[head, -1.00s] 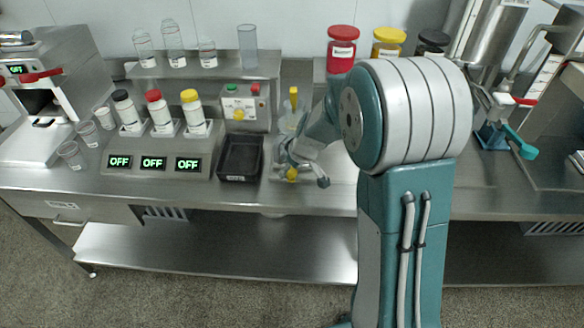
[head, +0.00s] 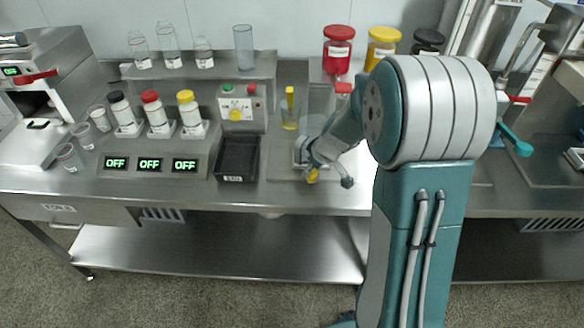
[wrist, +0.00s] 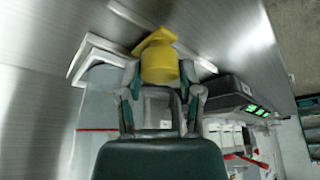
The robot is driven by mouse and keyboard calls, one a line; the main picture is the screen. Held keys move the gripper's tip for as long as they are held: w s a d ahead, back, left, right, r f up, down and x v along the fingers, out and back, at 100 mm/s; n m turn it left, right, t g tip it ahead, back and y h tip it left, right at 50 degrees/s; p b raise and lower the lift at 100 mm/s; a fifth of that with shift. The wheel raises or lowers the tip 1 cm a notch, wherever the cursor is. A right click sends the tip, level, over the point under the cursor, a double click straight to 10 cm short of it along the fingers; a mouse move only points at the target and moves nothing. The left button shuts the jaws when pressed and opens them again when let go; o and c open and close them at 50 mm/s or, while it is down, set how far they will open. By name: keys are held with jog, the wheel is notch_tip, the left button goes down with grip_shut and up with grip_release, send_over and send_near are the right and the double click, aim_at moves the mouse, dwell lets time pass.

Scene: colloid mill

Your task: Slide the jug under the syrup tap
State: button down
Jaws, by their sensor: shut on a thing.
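My gripper (head: 314,164) is low over the steel counter, right of the black tray. It is shut on a yellow grip, taken as the handle of the jug (head: 312,176), whose body is largely hidden by my gripper and arm. In the wrist view the yellow grip (wrist: 160,62) is between the fingertips of my gripper (wrist: 160,82). A white square-edged piece with a grey round face (wrist: 105,72) lies beside it. I cannot make out the syrup tap clearly; jars with red (head: 338,48), yellow (head: 382,45) and black (head: 428,42) lids stand at the back.
A black tray (head: 238,158) and a panel with OFF displays (head: 150,164) are to the left. A control box (head: 240,108) is behind the tray. My arm hides the counter to the right.

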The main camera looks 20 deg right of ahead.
aim_at(330, 178)
jog(key=d, duration=0.2)
jog(key=s+d, duration=0.1)
jog(key=d, duration=0.1)
jog(key=s+d, duration=0.1)
jog(key=d, duration=0.1)
jog(key=shift+s+d+f, duration=0.1)
jog(key=shift+d, duration=0.2)
jog(key=shift+a, duration=0.1)
jog(key=shift+c, duration=2.1)
grip_release()
jog(key=shift+o, duration=0.8)
jog(key=v, duration=1.2)
